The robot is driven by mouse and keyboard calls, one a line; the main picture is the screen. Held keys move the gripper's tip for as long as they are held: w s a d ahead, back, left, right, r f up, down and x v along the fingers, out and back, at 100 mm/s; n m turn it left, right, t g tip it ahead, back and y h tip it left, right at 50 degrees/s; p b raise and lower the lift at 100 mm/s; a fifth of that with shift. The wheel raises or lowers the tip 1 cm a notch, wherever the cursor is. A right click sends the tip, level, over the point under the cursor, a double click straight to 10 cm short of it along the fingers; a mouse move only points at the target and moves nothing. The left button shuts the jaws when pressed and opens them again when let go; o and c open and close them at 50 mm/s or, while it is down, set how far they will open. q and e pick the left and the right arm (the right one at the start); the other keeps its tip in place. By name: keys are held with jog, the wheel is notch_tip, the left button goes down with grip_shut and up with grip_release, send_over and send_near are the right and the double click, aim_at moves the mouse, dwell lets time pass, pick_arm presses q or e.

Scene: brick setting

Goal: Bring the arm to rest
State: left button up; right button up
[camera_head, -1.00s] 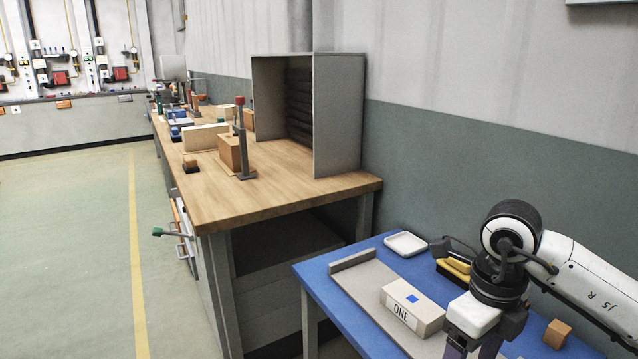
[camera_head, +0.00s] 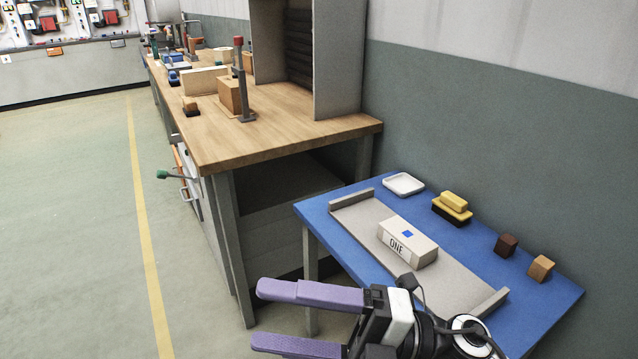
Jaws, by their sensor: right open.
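My right gripper (camera_head: 280,318) shows at the bottom centre of the head view, its two long purple fingers spread apart with nothing between them. It points left, off the near edge of the blue table (camera_head: 345,248), with floor behind the fingers. The rest of my right arm runs out of the picture at the bottom. My left gripper is not in view.
A white box marked ONE (camera_head: 407,243) lies on a grey tray (camera_head: 455,280) on the blue table. A white dish (camera_head: 403,184), a yellow-and-black brush (camera_head: 452,206), a dark cube (camera_head: 506,244) and a tan cube (camera_head: 541,268) stand behind. A wooden workbench (camera_head: 290,135) is farther left.

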jog(key=w+d+f+m+t+h, duration=0.4)
jog(key=d+f+m+t+h, duration=0.3)
jog(key=m, duration=0.5)
jog(key=w+d+f+m+t+h, duration=0.3)
jog(key=d+f+m+t+h, duration=0.25)
jog(key=m+t, duration=0.55)
jog(key=s+d+f+m+g+h, duration=0.2)
jog(key=s+d+f+m+g, duration=0.2)
jog(key=s+f, duration=0.3)
jog(key=s+d+f+m+g+h, duration=0.3)
jog(key=s+f+m+g, duration=0.2)
jog(key=f, duration=0.9)
jog(key=s, duration=0.2)
jog(key=shift+s+d+f+m+g, duration=0.25)
jog(key=shift+s+d+m+g, duration=0.05)
jog(key=shift+s+d+m, duration=0.1)
